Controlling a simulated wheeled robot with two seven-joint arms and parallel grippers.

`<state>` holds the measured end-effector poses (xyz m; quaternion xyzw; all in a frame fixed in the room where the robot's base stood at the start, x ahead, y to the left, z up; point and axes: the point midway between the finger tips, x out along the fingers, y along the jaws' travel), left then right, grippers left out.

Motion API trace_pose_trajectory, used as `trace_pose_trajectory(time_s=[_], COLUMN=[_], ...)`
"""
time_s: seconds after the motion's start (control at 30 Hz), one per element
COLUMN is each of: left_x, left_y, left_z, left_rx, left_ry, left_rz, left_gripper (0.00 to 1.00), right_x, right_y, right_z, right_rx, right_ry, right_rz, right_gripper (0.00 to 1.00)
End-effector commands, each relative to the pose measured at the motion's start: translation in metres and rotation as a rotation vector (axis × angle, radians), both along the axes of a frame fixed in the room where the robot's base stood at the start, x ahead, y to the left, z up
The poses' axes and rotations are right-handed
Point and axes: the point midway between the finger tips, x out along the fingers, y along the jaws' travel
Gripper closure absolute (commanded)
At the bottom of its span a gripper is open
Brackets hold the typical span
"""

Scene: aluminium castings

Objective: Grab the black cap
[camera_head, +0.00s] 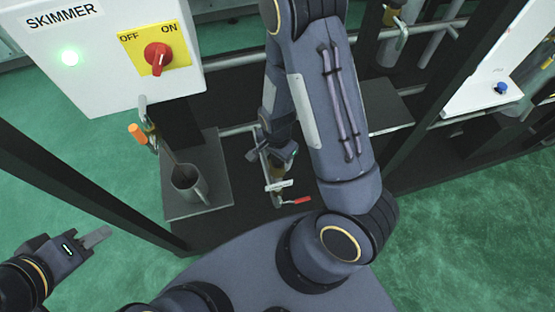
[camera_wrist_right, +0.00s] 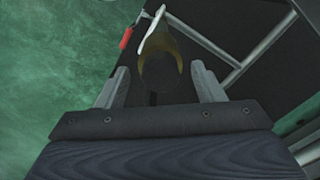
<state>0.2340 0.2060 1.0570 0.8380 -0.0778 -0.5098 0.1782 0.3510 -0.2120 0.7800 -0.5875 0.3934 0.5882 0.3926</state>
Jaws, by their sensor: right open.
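My right gripper (camera_head: 268,172) is open beside a brass valve (camera_head: 278,197) with a red-tipped lever (camera_head: 296,202). The right wrist view shows its two fingers (camera_wrist_right: 160,85) apart, with a dark round end, seemingly the black cap (camera_wrist_right: 156,68), between and beyond them. A brass-coloured body surrounds it, and the lever (camera_wrist_right: 152,30) shows above. I cannot tell whether the fingers touch it; they are not closed on it. In the head view the cap is not clearly visible behind the gripper. My left gripper (camera_head: 95,238) is at the lower left, away from the valve; its finger gap is unclear.
A white skimmer box (camera_head: 100,85) with a red OFF/ON knob (camera_head: 157,57) and a lit green lamp (camera_head: 69,57) is at upper left. Dark frame posts and pipes surround the valve.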

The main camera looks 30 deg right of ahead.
Motion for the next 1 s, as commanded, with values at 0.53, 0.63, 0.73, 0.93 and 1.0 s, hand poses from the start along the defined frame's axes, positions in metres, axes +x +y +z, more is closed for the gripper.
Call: trace_pose_trajectory(time_s=[0.53, 0.63, 0.73, 0.93, 1.0], left_x=[0.000, 0.000, 0.000, 0.000, 0.000], left_y=[0.000, 0.000, 0.000, 0.000, 0.000], left_z=[0.000, 0.000, 0.000, 0.001, 0.002], left_rx=[0.000, 0.000, 0.000, 0.000, 0.000], left_ry=[0.000, 0.000, 0.000, 0.000, 0.000], left_rz=[0.000, 0.000, 0.000, 0.000, 0.000], left_gripper=[0.64, 0.64, 0.64, 0.64, 0.64], right_x=[0.000, 0.000, 0.000, 0.001, 0.002], right_y=[0.000, 0.000, 0.000, 0.000, 0.000], right_z=[-0.002, -0.002, -0.002, 0.007, 0.018], right_rx=[0.001, 0.001, 0.001, 0.001, 0.001], right_ry=[-0.002, -0.002, -0.002, -0.004, -0.007], right_rz=[0.000, 0.000, 0.000, 0.001, 0.001], right_gripper=[0.76, 0.86, 0.86, 0.86, 0.86])
